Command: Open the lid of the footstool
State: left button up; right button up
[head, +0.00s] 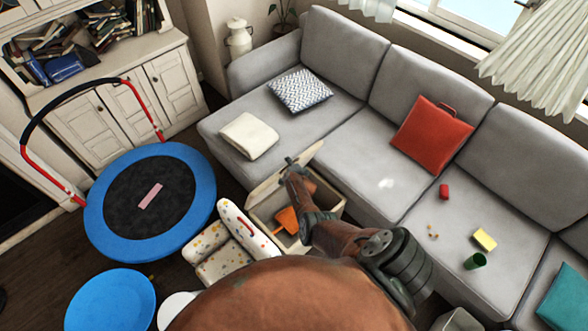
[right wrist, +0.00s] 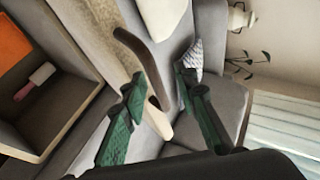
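The footstool (head: 262,222) is a beige box in front of the grey sofa, with its inside showing. Its lid (head: 268,180) stands raised at the left side of the box, tilted. My right gripper (head: 291,163) is at the lid's upper edge, partly covering the lid and box. In the right wrist view the green-padded fingers (right wrist: 160,76) are spread apart. The beige lid (right wrist: 85,40) lies behind and between them, with a dark brown edge strip; contact is unclear. An orange thing (head: 288,219) is in the box. My left gripper is not in view.
A small spotted white chair (head: 222,262) stands close left of the footstool. A blue trampoline (head: 195,205) with a red handle is farther left. The grey sofa (head: 345,170) borders the footstool and carries a red cushion (head: 430,135) and small items.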

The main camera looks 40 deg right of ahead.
jog(key=v, duration=0.7)
jog(key=shift+s+d, duration=0.25)
jog(key=shift+f, duration=0.15)
jog(key=shift+f, duration=0.1)
jog(key=s+a+f+n+g+y+b, duration=0.1)
jog(key=s+a+f+n+g, duration=0.2)
jog(key=s+f, duration=0.45)
jog(key=s+a+f+n+y+b, duration=0.1)
jog(key=s+a+f+n+b, duration=0.15)
jog(key=s+f+n, duration=0.4)
jog(key=s+a+f+n+g+y+b, duration=0.15)
jog(key=s+a+f, duration=0.25)
jog(key=s+f, duration=0.55)
jog(key=s+a+f+n+g, duration=0.1)
jog(key=s+f, duration=0.4)
jog(key=s, duration=0.6)
jog(key=s+a+f+n+g+b, duration=0.1)
jog(key=s+f+n, duration=0.4)
jog(key=s, duration=0.7)
jog(key=s+a+f+n+g+b, duration=0.1)
jog(key=s+a+f+n+g, duration=0.2)
jog(key=s, duration=0.9)
notch_tip(320, 180, down, 3)
jog(key=shift+a+f+n, duration=0.1)
jog(key=shift+a+n, duration=0.25)
jog(key=shift+n, duration=0.05)
